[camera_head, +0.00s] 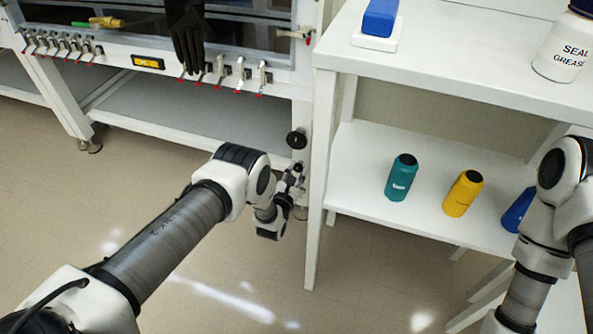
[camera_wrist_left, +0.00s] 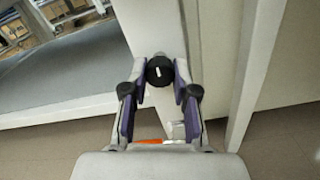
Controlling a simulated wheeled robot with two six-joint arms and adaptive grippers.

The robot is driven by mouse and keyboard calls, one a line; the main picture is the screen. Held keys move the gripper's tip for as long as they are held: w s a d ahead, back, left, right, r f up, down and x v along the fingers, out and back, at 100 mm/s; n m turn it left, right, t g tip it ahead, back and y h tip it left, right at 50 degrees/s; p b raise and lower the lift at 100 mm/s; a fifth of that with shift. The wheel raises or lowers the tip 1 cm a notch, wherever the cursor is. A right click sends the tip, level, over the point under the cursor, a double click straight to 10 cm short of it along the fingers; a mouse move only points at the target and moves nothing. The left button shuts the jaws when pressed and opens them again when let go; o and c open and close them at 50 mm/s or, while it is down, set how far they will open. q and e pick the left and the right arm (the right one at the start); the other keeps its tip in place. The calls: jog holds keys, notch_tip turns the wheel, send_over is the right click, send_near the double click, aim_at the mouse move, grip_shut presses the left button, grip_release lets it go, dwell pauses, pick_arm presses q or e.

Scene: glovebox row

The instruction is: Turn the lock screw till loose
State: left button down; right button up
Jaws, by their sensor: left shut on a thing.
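In the left wrist view, the lock screw's round black knob (camera_wrist_left: 160,70) with a white mark sits between the fingertips of my left gripper (camera_wrist_left: 160,88). The fingers are shut on it from both sides. In the head view, my left gripper (camera_head: 291,183) is at the lower part of the white glovebox post (camera_head: 302,118). A black round knob (camera_head: 296,139) shows on the post just above the gripper; I cannot tell if it is the one held.
A white shelf unit (camera_head: 445,78) stands close right of the left gripper. Its lower shelf holds a teal bottle (camera_head: 401,178), a yellow bottle (camera_head: 462,194) and a blue bottle (camera_head: 517,212). A black glove (camera_head: 187,38) hangs above among red-tipped clamps. Floor is clear in front.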

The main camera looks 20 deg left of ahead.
dwell(0.3)
pick_arm(q)
jog(key=c, duration=0.9)
grip_release()
jog(key=s, duration=1.2)
jog(key=shift+a, duration=0.2)
